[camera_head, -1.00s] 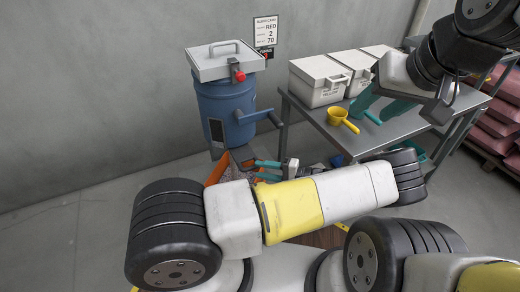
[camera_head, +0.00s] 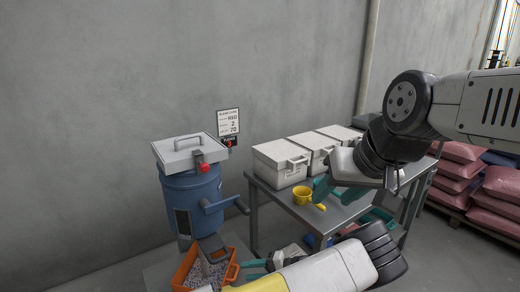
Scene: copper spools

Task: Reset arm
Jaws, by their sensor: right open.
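My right gripper (camera_head: 337,191) has teal fingers spread apart and empty. It shows in front of the grey metal table, close to the yellow scoop (camera_head: 303,195) in the picture. My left gripper (camera_head: 256,269) is low in the view, beside an orange bin (camera_head: 232,272) of small pieces. Its teal fingers are small and partly hidden by my white and yellow forearm, so I cannot tell its opening or whether it holds anything.
A blue drum machine (camera_head: 190,198) with a grey lid (camera_head: 186,152) stands left, its chute above the bin. White lidded boxes (camera_head: 280,163) line the back of the table (camera_head: 262,184). Stacked pink sacks (camera_head: 456,172) are at right. The left floor is clear.

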